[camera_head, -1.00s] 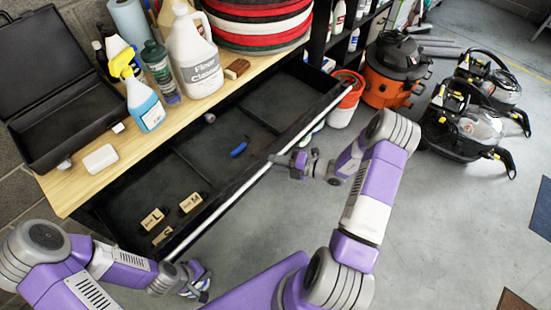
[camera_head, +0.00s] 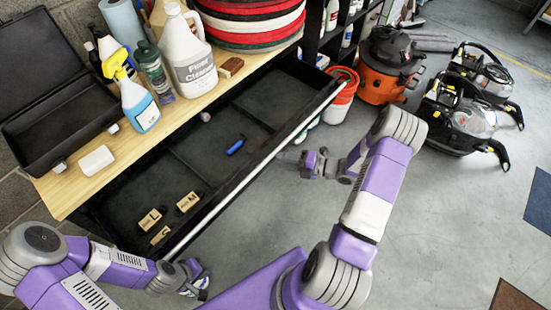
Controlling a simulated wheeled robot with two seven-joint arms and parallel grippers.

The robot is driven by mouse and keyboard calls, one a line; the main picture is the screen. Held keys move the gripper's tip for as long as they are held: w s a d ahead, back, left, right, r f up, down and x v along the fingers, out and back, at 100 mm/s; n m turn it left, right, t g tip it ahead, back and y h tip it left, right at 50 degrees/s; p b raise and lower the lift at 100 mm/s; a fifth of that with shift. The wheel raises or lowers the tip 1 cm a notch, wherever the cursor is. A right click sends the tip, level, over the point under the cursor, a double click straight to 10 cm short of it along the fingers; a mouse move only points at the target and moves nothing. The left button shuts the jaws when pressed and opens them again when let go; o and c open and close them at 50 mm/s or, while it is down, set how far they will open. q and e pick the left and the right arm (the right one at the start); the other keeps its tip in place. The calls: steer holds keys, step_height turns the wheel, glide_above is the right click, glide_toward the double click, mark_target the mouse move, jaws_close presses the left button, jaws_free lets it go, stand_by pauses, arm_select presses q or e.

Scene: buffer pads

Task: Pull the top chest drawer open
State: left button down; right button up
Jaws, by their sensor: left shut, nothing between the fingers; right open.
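The top chest drawer (camera_head: 190,165) is pulled out from under the wooden top, and its dark compartments are exposed. Its pale front edge (camera_head: 240,186) runs diagonally from lower left to upper right. My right gripper (camera_head: 287,157) is open and empty, just outside the front edge near its middle, with a small gap visible between them. My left gripper (camera_head: 200,283) is shut and empty, low near the drawer's near front corner; its fingertips are small and partly hidden by my arm.
Several lettered wooden blocks (camera_head: 188,202), a blue item (camera_head: 236,146) and a small grey cylinder (camera_head: 205,117) lie in the drawer. Bottles and an open black case (camera_head: 60,125) stand on the wooden top (camera_head: 75,187). A red bucket (camera_head: 341,98) and an orange vacuum (camera_head: 384,80) stand beyond.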

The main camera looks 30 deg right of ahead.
steer(key=v, duration=0.2)
steer(key=shift+s+d, duration=0.25)
steer(key=shift+s, duration=0.05)
steer(key=s+a+f+m+g+h, duration=0.2)
steer(key=s+a+f+m+g, duration=0.1)
steer(key=a+m, duration=0.4)
steer(key=s+a+f+m+g+h, duration=0.2)
steer(key=s+a+f+m+g, duration=0.2)
steer(key=a+m, duration=0.4)
steer(key=s+a+f+m+g+h, duration=0.2)
steer(key=s+a+f+m+g, duration=0.2)
steer(key=a+m, duration=0.4)
step_height(320, 180, down, 2)
steer(key=s+m, duration=0.1)
steer(key=m, duration=0.4)
steer(key=shift+s, duration=0.4)
